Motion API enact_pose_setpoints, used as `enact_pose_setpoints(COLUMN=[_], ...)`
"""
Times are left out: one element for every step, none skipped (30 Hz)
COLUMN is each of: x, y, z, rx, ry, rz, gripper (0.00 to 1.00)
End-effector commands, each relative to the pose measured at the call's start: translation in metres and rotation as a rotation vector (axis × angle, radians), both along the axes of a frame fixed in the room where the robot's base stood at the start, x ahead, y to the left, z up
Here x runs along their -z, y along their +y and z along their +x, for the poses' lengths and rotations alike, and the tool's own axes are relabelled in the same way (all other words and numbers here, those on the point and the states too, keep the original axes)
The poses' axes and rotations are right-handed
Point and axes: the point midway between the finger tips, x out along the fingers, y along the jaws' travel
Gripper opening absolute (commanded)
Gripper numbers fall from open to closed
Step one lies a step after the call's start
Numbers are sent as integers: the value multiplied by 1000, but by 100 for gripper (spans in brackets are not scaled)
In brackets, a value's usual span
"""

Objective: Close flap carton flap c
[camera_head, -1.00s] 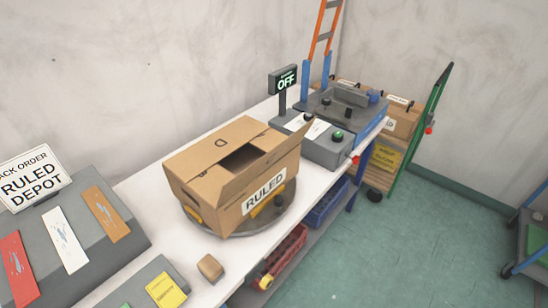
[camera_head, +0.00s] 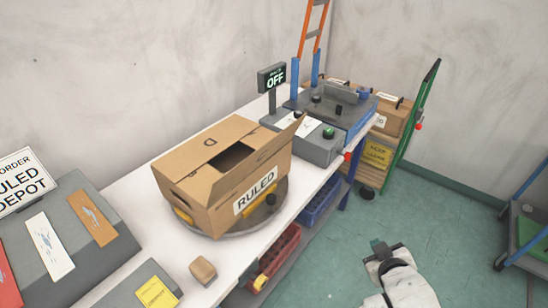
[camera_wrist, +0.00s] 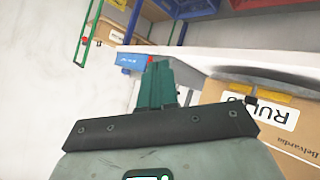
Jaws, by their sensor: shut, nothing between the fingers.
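The brown flap carton (camera_head: 185,190), labelled RULED, sits on a round grey turntable (camera_head: 230,232) on the white bench. Its front long flap (camera_head: 250,172) stands up and leans outward, with a small dark mark I cannot read for certain. The back flap (camera_head: 205,145), marked D, lies folded inward. A dark opening remains in the middle of the top. My gripper (camera_head: 378,245) is over the floor at the lower right, well apart from the carton. In the wrist view, its green fingers (camera_wrist: 160,85) are together and empty, and the carton (camera_wrist: 270,115) shows at the right.
An OFF display (camera_head: 272,77) and a grey control box (camera_head: 310,140) stand behind the carton. A small wooden block (camera_head: 203,270) lies in front of it. Red (camera_head: 275,262) and blue (camera_head: 320,203) bins sit below the bench. A green trolley (camera_head: 412,120) stands at the back right. The floor between is clear.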

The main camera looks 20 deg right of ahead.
Motion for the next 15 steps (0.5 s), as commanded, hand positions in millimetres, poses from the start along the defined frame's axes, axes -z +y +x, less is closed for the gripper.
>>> enact_pose_setpoints(x=[-9, -16, -27, -35, -43, -53, -61, -68, -78, -84, -90, -99, -103, -108, -114], y=[-8, -11, -15, -17, -18, -18, -18, -16, -14, -11, -7, -1, 4, 9, 18], z=[16, 25, 37, 44, 52, 62, 68, 75, 83, 88, 93, 100, 104, 108, 113], rx=[-23, -40, -65, -85, -105, -136, -161, -186, -222, -250, -280, -322, -355, -389, -436], ry=[-69, -111, -163, -202, -241, -290, -326, -361, -408, -440, -472, -515, -546, -576, -616], rz=[-67, -110, -168, -211, -255, -313, -357, -400, -457, -499, -542, -597, -638, -677, -730], gripper=[0, 0, 0, 0, 0, 0, 0, 0, 0, 0, 0, 0, 0, 0, 0])
